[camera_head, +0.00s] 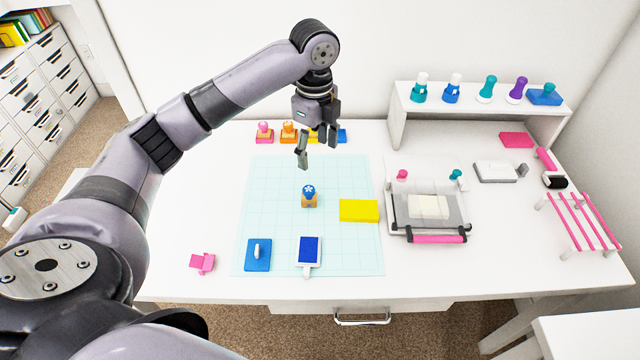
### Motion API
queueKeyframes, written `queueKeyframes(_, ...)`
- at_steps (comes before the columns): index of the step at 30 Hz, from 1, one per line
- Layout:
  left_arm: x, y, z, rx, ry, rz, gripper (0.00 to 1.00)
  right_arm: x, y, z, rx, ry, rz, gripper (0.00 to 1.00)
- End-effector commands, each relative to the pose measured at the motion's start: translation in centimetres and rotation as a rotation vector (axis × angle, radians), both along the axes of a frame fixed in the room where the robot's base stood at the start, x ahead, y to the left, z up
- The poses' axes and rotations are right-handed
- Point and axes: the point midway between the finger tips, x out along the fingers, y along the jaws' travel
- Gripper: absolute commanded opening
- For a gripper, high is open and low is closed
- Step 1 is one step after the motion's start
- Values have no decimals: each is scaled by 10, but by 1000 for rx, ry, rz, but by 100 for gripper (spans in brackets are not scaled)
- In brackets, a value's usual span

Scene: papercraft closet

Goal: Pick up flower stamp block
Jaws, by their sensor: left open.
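The flower stamp block (309,197) stands upright on the pale cutting mat (265,215). It has a wooden base and a blue top with a white flower mark. My left gripper (317,153) is open and empty. It hangs pointing down, above the far part of the mat, and appears behind and above the stamp block in the picture, apart from it. My right gripper is out of view.
A yellow block (359,210), a blue pad (258,254) and a blue-faced tool (309,251) lie around the stamp. Several stamps, including a pink one (264,132), line the back. A press (428,212) stands right.

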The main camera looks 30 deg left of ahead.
Motion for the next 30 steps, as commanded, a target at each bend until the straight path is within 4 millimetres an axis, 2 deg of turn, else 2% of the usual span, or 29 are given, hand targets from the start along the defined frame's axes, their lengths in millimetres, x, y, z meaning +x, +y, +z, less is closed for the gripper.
queueKeyframes(2,2,8,10,0,4,-5,65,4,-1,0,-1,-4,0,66)
queueKeyframes(5,2,11,7,-1,11,-11,65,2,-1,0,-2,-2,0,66)
queueKeyframes(12,0,11,-41,-1,12,-9,65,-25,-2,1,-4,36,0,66)
queueKeyframes(14,1,11,-54,-1,11,-9,65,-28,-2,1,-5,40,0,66)
queueKeyframes(18,0,11,-83,-1,10,-9,65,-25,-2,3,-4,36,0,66)
queueKeyframes(21,1,11,-97,-3,8,-10,65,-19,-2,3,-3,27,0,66)
queueKeyframes(30,-1,16,-120,-1,8,-9,65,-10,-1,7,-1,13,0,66)
